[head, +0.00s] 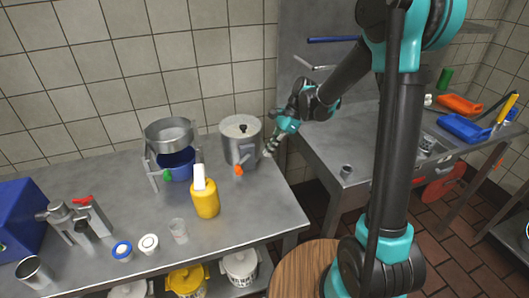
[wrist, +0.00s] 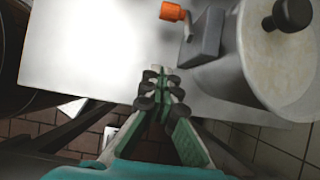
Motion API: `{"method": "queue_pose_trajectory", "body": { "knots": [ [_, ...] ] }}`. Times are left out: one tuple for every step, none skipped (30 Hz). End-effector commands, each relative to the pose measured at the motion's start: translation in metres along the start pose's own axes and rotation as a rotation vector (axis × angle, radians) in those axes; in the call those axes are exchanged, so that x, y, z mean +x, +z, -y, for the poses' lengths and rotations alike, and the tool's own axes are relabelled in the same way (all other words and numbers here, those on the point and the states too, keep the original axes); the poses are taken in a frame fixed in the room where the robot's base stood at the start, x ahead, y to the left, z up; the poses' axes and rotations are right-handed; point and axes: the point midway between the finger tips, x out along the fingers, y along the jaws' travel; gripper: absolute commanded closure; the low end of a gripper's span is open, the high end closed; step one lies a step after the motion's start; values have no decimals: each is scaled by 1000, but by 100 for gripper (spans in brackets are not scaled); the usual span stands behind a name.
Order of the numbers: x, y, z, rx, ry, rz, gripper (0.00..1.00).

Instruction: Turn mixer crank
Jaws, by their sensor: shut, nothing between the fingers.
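The mixer (head: 237,149) is a grey metal drum with a pale lid and a black knob, standing near the right end of the steel table. Its crank has an orange handle (head: 239,170) on the front side. In the wrist view the mixer's lid (wrist: 268,62) fills the upper right, and the orange handle (wrist: 172,11) shows at the top, beyond my fingertips. My gripper (head: 269,150) is just right of the mixer, pointing down and left. In the wrist view my gripper (wrist: 160,82) is shut and empty, apart from the crank.
A yellow bottle (head: 206,200) stands front-left of the mixer. A sieve (head: 168,134) over a blue bowl (head: 178,165) stands to the left. The steel table (head: 262,222) is bare right of the bottle. A gap separates it from the right-hand counter (head: 325,150).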

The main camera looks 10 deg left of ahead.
Motion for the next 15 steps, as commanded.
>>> {"method": "queue_pose_trajectory", "body": {
  "knots": [
    [10, 0, 0, -3, 1, 0, 100],
    [15, 0, 0, -2, 1, 0, 100],
    [23, 0, 0, -2, 1, 1, 100],
    [29, 0, 0, -2, 1, 1, 100],
    [35, 0, 0, -3, 1, 1, 100],
    [43, 0, 1, -4, 1, 1, 100],
    [49, 0, 1, -4, 0, 1, 100],
    [55, 0, 1, -3, 0, 1, 100],
    [63, 0, 0, -3, 1, 1, 100],
    [69, 0, 1, -4, 1, 1, 100],
    [74, 1, 0, -4, 1, 1, 100],
    [81, 0, 0, -4, 1, 1, 100],
    [84, 4, 0, -4, 1, 1, 100],
    [84, 10, 0, -5, 1, 1, 100],
    [85, 16, 0, -5, 1, 1, 100]
  ]
}}
